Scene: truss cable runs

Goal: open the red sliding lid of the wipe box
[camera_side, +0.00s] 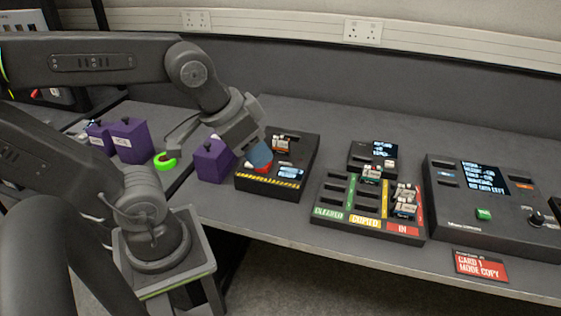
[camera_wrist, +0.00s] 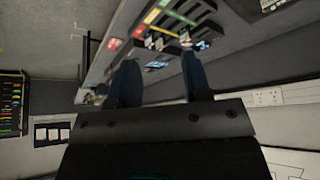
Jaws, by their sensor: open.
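The wipe box (camera_side: 307,160) is the black box with a yellow and black striped front edge in the side view. A small red part (camera_side: 263,168), which looks like its lid, shows at the box's left front, partly hidden by my fingers. My gripper (camera_side: 260,154) is over this left part of the box, tilted, with blue fingertips close to the red part. I cannot tell whether they touch it. In the wrist view the two fingers of my gripper (camera_wrist: 160,70) stand apart with nothing held between them.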

